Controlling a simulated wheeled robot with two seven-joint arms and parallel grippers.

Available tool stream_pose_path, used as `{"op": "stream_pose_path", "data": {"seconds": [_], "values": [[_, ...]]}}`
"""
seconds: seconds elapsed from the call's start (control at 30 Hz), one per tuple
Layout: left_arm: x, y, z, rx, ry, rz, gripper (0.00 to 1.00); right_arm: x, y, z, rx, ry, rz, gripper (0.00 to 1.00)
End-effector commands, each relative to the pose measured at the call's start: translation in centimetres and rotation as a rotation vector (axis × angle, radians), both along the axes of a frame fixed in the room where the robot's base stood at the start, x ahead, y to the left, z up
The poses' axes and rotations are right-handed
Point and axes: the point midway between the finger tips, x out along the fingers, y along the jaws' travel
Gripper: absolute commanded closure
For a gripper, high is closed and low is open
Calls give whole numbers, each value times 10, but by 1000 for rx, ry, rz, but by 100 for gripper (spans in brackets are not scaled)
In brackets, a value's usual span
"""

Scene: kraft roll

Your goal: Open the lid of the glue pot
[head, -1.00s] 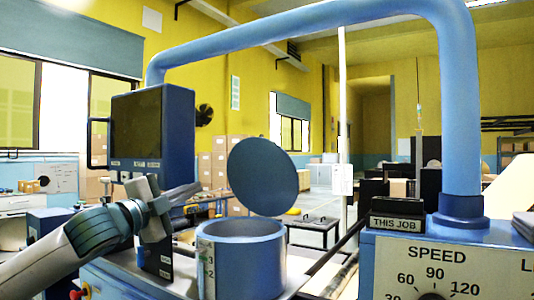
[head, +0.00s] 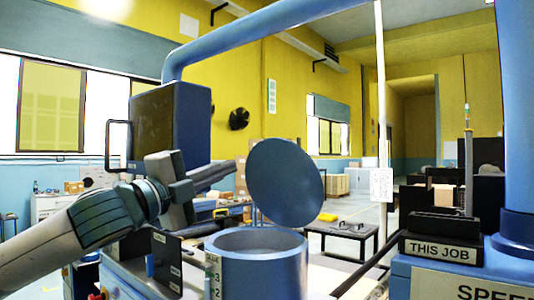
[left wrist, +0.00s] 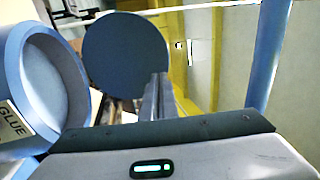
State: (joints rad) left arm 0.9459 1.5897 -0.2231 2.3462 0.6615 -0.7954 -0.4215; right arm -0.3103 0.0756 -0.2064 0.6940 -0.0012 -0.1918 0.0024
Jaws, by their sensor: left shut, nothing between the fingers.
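The glue pot (head: 258,268) is a blue open cylinder at the lower middle of the head view, with a label on its left side. Its round blue lid (head: 286,182) stands raised and steeply tilted above the pot's far side, so the mouth is uncovered. My left gripper (head: 230,169) is shut and empty, left of the lid and above the pot's left rim. In the left wrist view the closed fingers (left wrist: 160,97) point toward the lid (left wrist: 127,55), with the pot (left wrist: 40,75) at left. Whether they touch the lid I cannot tell. My right gripper is out of view.
A dark blue box with a handle (head: 170,125) stands behind my left arm. A thick blue pipe (head: 260,32) arches overhead. A "THIS JOB" holder (head: 440,248) and panel (head: 455,280) stand at right. Open air lies above the pot.

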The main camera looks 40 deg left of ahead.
Motion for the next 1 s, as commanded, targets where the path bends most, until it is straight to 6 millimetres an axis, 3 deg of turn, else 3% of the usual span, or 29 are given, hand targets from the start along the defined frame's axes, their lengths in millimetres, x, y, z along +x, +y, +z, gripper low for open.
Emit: {"op": "stream_pose_path", "data": {"seconds": [0.33,0.6,1.0], "values": [[13,0,6,-4,1,-1,100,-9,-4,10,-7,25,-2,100],[40,-3,16,-5,-1,-2,100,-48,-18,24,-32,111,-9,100],[99,-8,31,-4,1,-2,100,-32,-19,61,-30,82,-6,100]]}}
